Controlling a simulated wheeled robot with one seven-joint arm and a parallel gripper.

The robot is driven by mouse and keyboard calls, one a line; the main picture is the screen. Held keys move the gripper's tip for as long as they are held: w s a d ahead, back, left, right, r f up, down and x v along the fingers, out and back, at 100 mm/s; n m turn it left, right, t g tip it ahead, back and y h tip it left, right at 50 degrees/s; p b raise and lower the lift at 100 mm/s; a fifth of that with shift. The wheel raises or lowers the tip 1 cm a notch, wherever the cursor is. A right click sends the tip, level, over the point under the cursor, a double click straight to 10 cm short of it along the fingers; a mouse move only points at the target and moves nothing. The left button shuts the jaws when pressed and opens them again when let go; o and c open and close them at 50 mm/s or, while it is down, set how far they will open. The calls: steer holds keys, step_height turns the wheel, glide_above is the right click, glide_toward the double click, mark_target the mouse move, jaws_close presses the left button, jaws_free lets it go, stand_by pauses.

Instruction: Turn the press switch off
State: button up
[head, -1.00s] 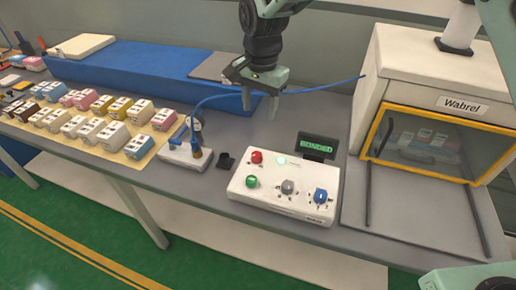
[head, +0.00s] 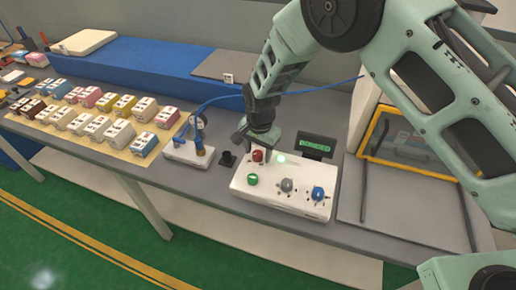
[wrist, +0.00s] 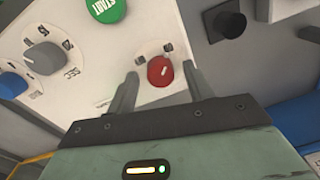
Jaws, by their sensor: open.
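The white control box (head: 270,200) stands on the grey bench. Its red knob (head: 257,155) is at the back left corner; in the wrist view the red knob (wrist: 160,71) has a white mark and small labels around it. I cannot read whether it is set to on or off. My gripper (head: 258,150) is open and points down over the red knob. In the wrist view the knob lies between the two fingertips of my gripper (wrist: 160,72), and I cannot tell whether they touch it.
A green START button (wrist: 105,8), a grey knob (wrist: 43,57) and a blue knob (head: 318,194) share the box. A lit green display (head: 316,145) stands behind it. A pump-like device (head: 187,153) is on the left, a yellow-framed cabinet (head: 400,158) on the right.

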steer(key=shift+f, duration=0.15)
steer(key=c, duration=1)
